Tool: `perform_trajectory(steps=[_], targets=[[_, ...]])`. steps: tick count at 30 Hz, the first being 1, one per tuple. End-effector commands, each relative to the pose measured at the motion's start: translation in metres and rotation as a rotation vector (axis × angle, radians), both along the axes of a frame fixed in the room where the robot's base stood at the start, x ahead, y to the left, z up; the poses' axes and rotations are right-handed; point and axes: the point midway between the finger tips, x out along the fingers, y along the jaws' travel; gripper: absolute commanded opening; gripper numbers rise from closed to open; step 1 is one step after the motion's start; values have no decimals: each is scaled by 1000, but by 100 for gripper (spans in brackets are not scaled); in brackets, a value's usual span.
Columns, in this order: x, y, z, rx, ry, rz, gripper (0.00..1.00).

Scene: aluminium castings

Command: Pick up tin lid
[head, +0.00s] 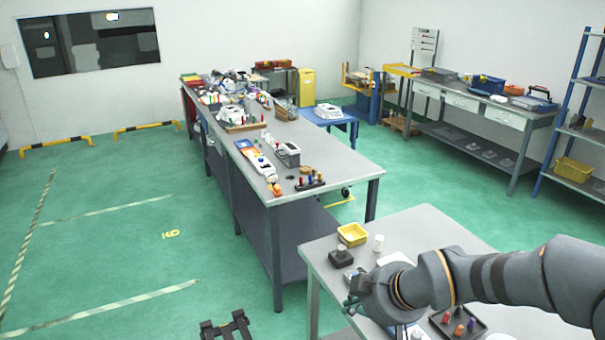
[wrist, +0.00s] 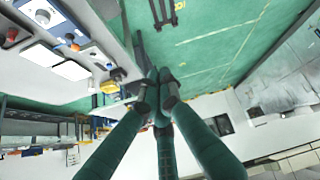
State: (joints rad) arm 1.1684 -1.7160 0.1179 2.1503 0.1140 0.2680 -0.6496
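My gripper (head: 349,289) is above the left edge of the near grey table (head: 432,221) in the head view, with the arm reaching in from the right. In the wrist view its green fingers (wrist: 155,82) run close together toward their tips and overlap in the picture. Nothing is clearly seen held between them, and their true gap cannot be judged. I cannot identify a tin lid in either view. My arm and wrist hide part of the near table, and small things there are partly covered.
On the near table are a yellow bin (head: 352,234), a white cylinder (head: 378,243), a dark block with a knob (head: 341,257) and a black tray (head: 436,321) with coloured pegs. A long cluttered workbench (head: 330,172) stands behind. Green floor (head: 110,245) is open to the left.

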Motion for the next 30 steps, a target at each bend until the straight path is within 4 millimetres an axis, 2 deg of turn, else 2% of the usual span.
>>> perform_trajectory(steps=[9, 27, 30], targets=[[0, 0, 0, 0, 0, 0, 0], [0, 0, 0, 0, 0, 0, 37], [0, 0, 0, 0, 0, 0, 41]])
